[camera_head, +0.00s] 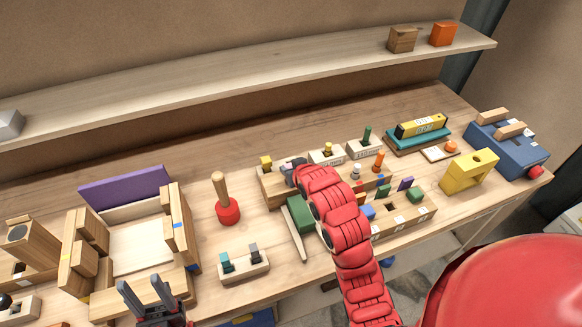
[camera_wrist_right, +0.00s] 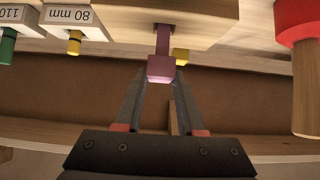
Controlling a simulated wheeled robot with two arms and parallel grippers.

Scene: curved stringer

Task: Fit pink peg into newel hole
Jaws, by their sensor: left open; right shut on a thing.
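In the right wrist view the pink peg (camera_wrist_right: 162,68) has a square head and a narrower shank. My right gripper (camera_wrist_right: 161,76) is shut on its head. The shank reaches the light wooden block (camera_wrist_right: 205,14), which looks like the newel; I cannot tell whether it is in a hole. In the head view my right gripper (camera_head: 293,172) is over this wooden block (camera_head: 271,188), and the peg is hidden there. A yellow peg (camera_head: 265,161) stands at the block. My left gripper (camera_head: 150,292) is open and empty at the bottom left.
A red-based mallet (camera_head: 228,210) stands left of the block. A holder (camera_head: 244,268) with two pegs is in front. A purple-backed wooden jig (camera_head: 125,188) is at left. Labelled peg stands (camera_head: 327,157), a yellow block (camera_head: 468,172) and a blue vise (camera_head: 510,148) lie right. A shelf (camera_head: 250,78) runs behind.

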